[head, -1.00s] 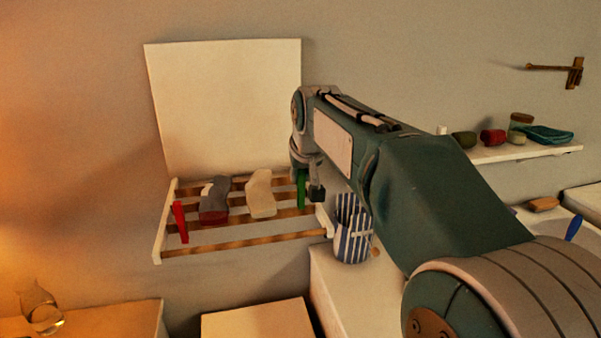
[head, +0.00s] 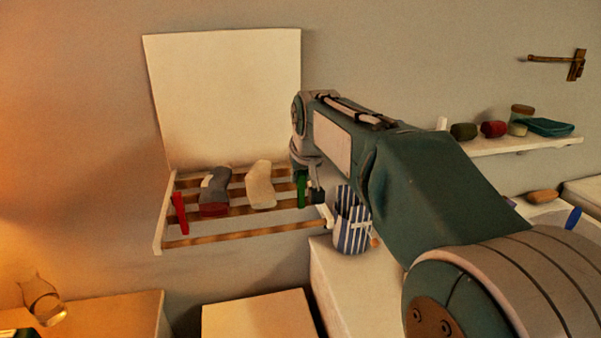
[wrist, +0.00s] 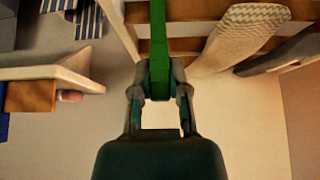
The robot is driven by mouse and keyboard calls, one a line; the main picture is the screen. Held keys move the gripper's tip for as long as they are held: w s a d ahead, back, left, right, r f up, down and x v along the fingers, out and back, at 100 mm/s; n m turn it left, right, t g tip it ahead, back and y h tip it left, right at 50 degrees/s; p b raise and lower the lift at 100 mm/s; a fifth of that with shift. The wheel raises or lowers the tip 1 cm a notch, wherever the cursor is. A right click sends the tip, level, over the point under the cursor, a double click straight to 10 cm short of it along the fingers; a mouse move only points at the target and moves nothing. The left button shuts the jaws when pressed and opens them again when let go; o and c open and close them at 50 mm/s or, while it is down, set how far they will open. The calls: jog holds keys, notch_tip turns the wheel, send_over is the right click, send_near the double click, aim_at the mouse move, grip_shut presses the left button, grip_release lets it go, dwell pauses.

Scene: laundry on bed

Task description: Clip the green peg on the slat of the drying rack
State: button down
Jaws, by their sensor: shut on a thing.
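The green peg (head: 301,188) stands upright at the right end of the drying rack (head: 160,226), by its wooden slats. My gripper (head: 310,190) is at the peg, partly hidden by my arm in the head view. In the wrist view my gripper (wrist: 160,82) is shut on the green peg (wrist: 159,40), which extends away from the fingers toward a wooden slat (wrist: 190,12). Whether the peg's jaws straddle the slat or only overlap it in the picture, I cannot tell.
A red peg (head: 180,213) is on the rack's left side. A grey-and-red sock (head: 215,192) and a cream sock (head: 260,186) hang on the slats. A wall shelf (head: 520,143) with several items is at the right.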

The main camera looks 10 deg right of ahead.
jog(key=shift+f, duration=1.25)
jog(key=c, duration=0.5)
grip_release()
jog(key=shift+c, duration=0.2)
jog(key=shift+r, duration=0.1)
jog(key=v, duration=1.1)
jog(key=shift+s+r, duration=0.25)
jog(key=shift+r, duration=0.05)
